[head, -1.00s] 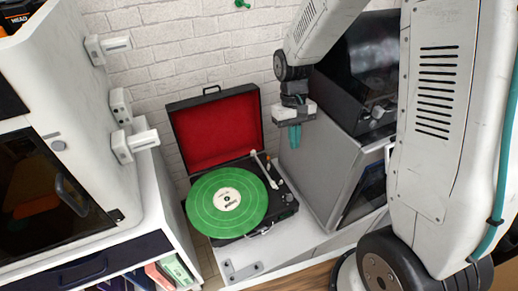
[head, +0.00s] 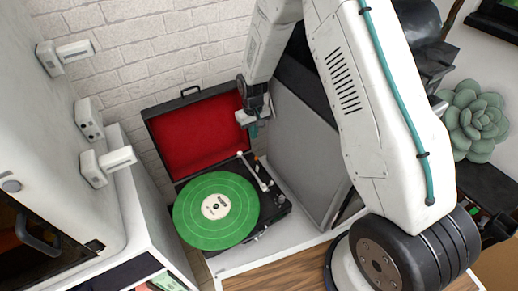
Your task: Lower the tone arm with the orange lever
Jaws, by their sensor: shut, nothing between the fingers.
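The record player (head: 282,208) is a black suitcase type with its red-lined lid (head: 198,136) open against the brick wall. A green record (head: 216,211) lies on its platter. The white tone arm (head: 252,172) sits along the right side of the record. A small orange lever (head: 257,158) shows near the tone arm's rear end; its exact position is too small to tell. My gripper (head: 254,132), with teal fingers, is shut and empty. In the picture it is just above the back right corner of the player, apart from the lever.
A grey cabinet (head: 306,150) stands close on the player's right. A white unit (head: 135,215) with handles stands at the left. A succulent (head: 476,122) is at the far right. Bare white surface (head: 255,255) lies in front of the player.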

